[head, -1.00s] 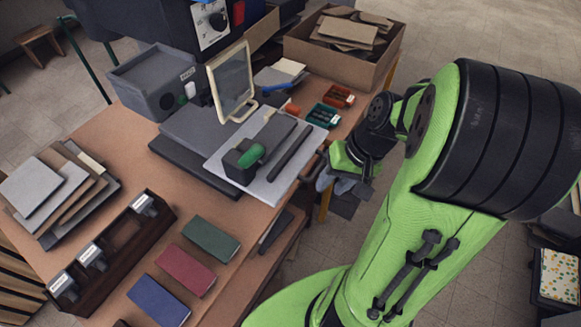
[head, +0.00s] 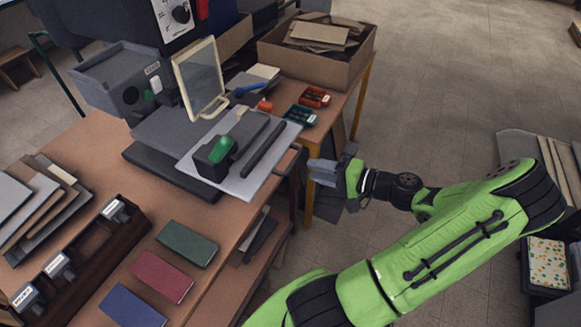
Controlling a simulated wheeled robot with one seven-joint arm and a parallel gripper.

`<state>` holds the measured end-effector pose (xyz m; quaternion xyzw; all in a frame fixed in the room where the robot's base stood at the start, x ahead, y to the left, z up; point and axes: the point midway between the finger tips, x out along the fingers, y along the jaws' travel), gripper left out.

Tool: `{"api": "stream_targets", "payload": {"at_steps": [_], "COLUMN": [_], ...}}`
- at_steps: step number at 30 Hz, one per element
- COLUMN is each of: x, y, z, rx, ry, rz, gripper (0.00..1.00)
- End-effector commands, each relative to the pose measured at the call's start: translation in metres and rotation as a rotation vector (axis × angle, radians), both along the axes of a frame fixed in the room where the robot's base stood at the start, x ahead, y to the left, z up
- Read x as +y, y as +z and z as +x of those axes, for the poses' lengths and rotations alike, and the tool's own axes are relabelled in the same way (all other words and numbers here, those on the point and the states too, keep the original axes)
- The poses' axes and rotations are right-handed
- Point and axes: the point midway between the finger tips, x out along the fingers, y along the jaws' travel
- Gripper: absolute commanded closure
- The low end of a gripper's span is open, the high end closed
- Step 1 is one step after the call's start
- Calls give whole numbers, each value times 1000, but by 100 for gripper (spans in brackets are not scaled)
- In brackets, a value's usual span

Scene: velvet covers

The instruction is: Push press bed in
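The press bed (head: 258,181) is a light grey plate that sticks out toward the table's right edge from the dark base of the press. A dark block with a green-topped handle (head: 214,155) and a dark bar (head: 264,150) lie on it. My gripper (head: 312,172) is just right of the bed's outer edge, its grey fingers pointing left toward it. I cannot tell whether the fingers touch the bed or whether they are open or shut. Nothing is visibly held.
A clear framed panel (head: 200,78) stands upright behind the bed. A grey box (head: 125,92) is at the back left. A cardboard box (head: 318,62) and red and green trays sit at the back right. Green, red and blue books (head: 160,276) lie in front.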

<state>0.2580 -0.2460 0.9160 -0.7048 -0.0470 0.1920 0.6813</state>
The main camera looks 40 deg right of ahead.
Motion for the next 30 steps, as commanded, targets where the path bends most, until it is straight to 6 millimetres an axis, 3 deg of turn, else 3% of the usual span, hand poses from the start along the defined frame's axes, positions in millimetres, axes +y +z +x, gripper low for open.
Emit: {"api": "stream_targets", "payload": {"at_steps": [3, 9, 20, 27, 30], "x": [12, 24, 26, 26, 26], "y": [-9, -16, -17, -17, -17], "z": [28, 64, 74, 73, 73], "rx": [-1, 1, 2, 2, 2], "ry": [7, 4, 0, 0, 0], "rz": [1, 0, -1, -1, -1], "gripper": [65, 65, 65, 100, 100]}}
